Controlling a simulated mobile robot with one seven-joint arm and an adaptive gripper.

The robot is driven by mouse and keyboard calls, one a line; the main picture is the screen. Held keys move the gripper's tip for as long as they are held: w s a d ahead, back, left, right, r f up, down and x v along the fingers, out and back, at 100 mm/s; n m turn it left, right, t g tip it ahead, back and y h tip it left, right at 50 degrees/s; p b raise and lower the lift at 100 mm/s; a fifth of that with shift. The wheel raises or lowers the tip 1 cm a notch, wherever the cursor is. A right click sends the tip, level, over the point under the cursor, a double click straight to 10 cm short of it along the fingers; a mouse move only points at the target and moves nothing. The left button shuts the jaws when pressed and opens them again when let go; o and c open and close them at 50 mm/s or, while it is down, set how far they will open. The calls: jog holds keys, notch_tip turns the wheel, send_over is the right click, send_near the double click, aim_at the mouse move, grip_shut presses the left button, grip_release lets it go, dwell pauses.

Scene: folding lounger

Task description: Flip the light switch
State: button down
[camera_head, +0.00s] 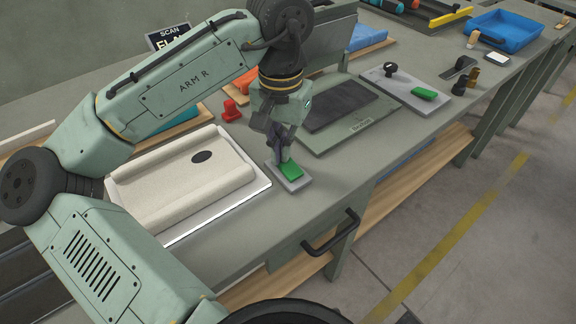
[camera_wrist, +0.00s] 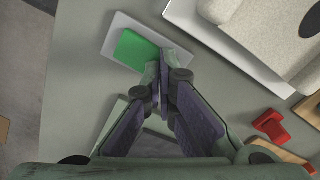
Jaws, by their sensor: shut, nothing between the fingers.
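The light switch is a green rocker (camera_head: 292,170) on a small light-grey plate (camera_head: 296,185), lying flat on the workbench near its front edge. In the wrist view the green rocker (camera_wrist: 135,48) sits on the pale plate (camera_wrist: 117,26), just beyond and left of my fingertips. My gripper (camera_head: 281,158) points down with its fingers at the rocker's far-left end. The fingers (camera_wrist: 160,68) are shut with nothing between them. They are over or against the rocker's edge; I cannot tell whether they touch it. The fingers hide part of the plate.
A cream moulded part on a white tray (camera_head: 257,202) lies close to the left. A dark pad on a green board (camera_head: 309,143) is to the right. Red pieces (camera_head: 231,110) stand behind. Another plate with a green block and black knob (camera_head: 390,68) lies further right. A black handle (camera_head: 333,238) is on the bench front.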

jog(key=shift+f, duration=0.35)
jog(key=shift+r, duration=0.1)
notch_tip(320, 180, up, 7)
jog(key=p, duration=0.7)
dwell(0.5)
